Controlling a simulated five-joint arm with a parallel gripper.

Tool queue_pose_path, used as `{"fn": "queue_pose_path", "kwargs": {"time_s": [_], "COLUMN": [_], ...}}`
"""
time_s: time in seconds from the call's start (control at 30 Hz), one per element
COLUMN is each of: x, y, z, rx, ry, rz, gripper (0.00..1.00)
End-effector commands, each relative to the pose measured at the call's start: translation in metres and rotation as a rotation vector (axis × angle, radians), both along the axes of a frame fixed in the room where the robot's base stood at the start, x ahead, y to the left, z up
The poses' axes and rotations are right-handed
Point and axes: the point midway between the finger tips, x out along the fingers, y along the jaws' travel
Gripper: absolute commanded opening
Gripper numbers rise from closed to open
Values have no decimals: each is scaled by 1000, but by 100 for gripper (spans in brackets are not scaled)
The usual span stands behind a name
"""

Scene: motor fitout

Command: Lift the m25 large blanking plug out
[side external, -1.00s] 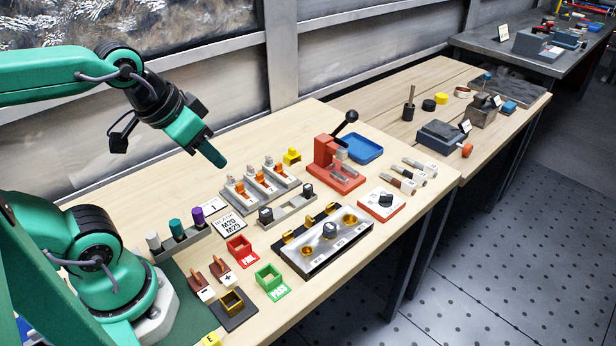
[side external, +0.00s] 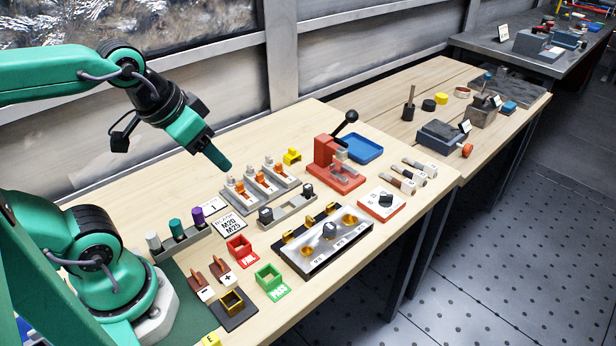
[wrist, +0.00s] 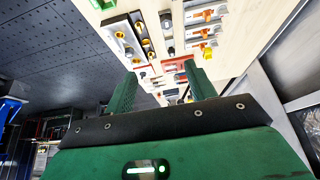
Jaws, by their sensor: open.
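A grey holder (side external: 288,211) on the bench carries two dark-topped plugs, a nearer one (side external: 265,215) and a farther one (side external: 308,191). A sign reading "BLANK M20 M25" (side external: 229,225) stands next to its near end. I cannot tell which plug is the M25. In the wrist view the holder's dark plug (wrist: 166,21) shows between and beyond my fingers. My gripper (side external: 224,165) is in the air above the bench, behind and left of the holder, touching nothing. Its green fingers stand apart and empty in the wrist view (wrist: 162,82).
A rack with orange levers (side external: 262,184) stands just behind the holder. A metal panel with brass fittings (side external: 326,238) lies in front. A red press (side external: 338,165) with a raised lever stands to the right. Red (side external: 240,249) and green (side external: 270,282) bins stand nearer.

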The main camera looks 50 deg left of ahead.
Motion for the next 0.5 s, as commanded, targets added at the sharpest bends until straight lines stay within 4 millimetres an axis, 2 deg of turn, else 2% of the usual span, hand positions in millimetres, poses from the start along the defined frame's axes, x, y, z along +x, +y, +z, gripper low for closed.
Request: {"fn": "queue_pose_path", "kwargs": {"time_s": [0.27,0.5], "x": [17,43], "y": [2,6], "z": [-9,-28], "rx": [4,6], "ry": [62,158], "rz": [2,3], "gripper": [55,55]}}
